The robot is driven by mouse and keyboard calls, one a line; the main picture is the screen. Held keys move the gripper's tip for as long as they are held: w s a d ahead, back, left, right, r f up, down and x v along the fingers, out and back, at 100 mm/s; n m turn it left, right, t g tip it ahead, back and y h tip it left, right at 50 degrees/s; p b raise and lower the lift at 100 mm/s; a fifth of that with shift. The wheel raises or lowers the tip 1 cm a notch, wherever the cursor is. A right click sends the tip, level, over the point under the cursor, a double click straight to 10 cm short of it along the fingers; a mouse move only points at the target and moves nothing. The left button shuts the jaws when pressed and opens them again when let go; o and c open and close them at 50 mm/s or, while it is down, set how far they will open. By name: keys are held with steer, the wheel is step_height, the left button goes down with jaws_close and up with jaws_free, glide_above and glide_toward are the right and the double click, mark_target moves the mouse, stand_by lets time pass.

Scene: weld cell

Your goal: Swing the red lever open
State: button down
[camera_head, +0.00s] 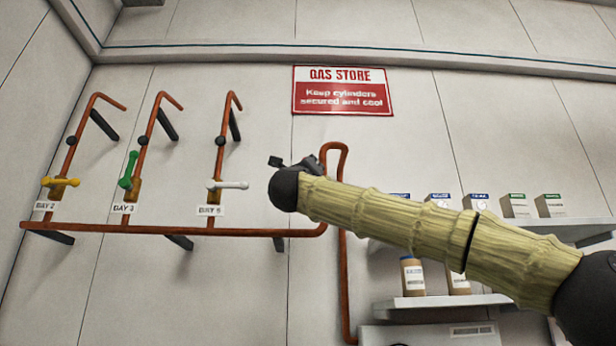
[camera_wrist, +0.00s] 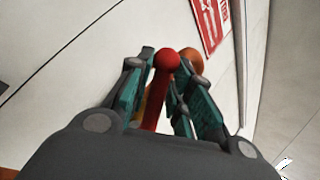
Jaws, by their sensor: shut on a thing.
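The red lever (camera_wrist: 157,95) shows in the wrist view as a bar with a round red knob at its end. It stands between the two teal-padded fingers of my gripper (camera_wrist: 168,62), which are shut on it. An orange-brown rounded part (camera_wrist: 191,60) shows behind the right finger. In the head view my arm hides the red lever, and only dark bits of my gripper (camera_head: 293,163) show past the arm's end. The lever's pivot and its exact angle to its pipe cannot be told.
Copper pipes (camera_head: 180,230) on the left wall carry a yellow lever (camera_head: 60,182), a green lever (camera_head: 129,170) and a white lever (camera_head: 228,185). A red gas store sign (camera_head: 343,91) hangs above. Shelves (camera_head: 440,301) with boxes and jars are at right, behind my arm.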

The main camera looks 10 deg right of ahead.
steer(key=shift+d+r+m+g+h, duration=0.25)
steer(key=shift+m+g+h, duration=0.25)
steer(key=shift+m+h, duration=0.3)
steer(key=c, duration=1.4)
jaws_free()
steer(key=shift+c, duration=0.2)
steer(key=shift+f, duration=0.1)
steer(key=shift+s+y, duration=0.1)
steer(key=shift+y, duration=0.2)
steer(key=v, duration=1.2)
